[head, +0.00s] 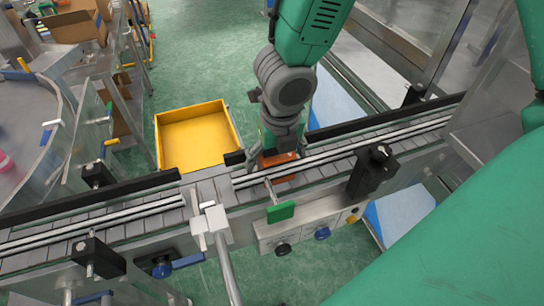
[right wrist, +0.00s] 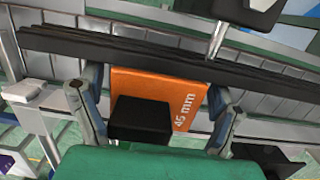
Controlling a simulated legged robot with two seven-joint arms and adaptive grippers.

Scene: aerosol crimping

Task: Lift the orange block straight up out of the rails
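The orange block (head: 279,160) sits between the rails of the conveyor, right of its middle in the head view. In the right wrist view the orange block (right wrist: 180,88) shows "45 mm" on its face, and a black square part hides some of it. My right gripper (head: 277,152) reaches down over the block from above. The block's lower part is hidden. My left gripper is not in view.
The conveyor's black and metal rails (head: 400,130) run diagonally on both sides of the block. A yellow bin (head: 196,137) stands behind the conveyor at left.

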